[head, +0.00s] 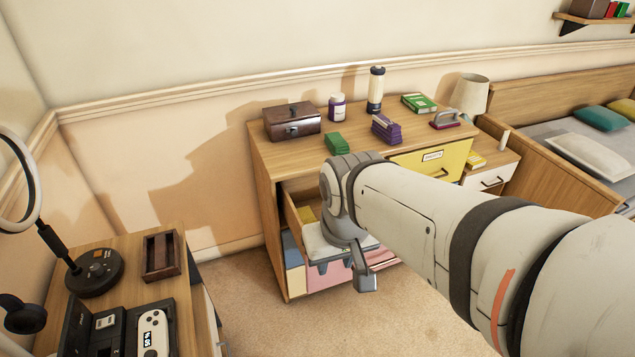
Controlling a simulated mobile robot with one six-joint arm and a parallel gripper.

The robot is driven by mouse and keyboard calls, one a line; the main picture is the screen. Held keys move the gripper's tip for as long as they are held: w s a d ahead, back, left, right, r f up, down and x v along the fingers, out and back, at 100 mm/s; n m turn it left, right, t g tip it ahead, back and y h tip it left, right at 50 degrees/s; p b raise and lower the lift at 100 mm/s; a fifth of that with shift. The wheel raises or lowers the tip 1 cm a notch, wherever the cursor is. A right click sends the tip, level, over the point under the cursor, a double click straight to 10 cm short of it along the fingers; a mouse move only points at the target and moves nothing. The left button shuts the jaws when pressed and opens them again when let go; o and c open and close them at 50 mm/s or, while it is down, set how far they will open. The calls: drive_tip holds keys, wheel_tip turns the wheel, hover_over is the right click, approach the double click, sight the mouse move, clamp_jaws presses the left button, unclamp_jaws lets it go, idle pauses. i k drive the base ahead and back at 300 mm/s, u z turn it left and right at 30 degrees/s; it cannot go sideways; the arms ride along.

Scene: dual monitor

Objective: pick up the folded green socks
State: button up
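A small green folded-looking bundle (336,143) lies on the dresser top near its front edge, left of a purple stack; it may be the folded green socks, but I cannot tell for sure. My gripper (362,276) is lower down, in front of the dresser by an open drawer (291,215), well below and apart from the green bundle. My arm and wrist cover much of the dresser front. The fingers are small and partly hidden, so I cannot tell their opening or whether they hold anything.
A yellow drawer (432,162) is at right. A desk (177,262) stands left; carpet between is clear.

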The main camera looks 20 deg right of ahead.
sight(335, 142)
drive_tip(key=u, duration=0.35)
drive_tip(key=k, duration=1.25)
drive_tip(key=z, duration=0.65)
drive_tip(key=i, duration=2.3)
drive_tip(key=u, duration=0.5)
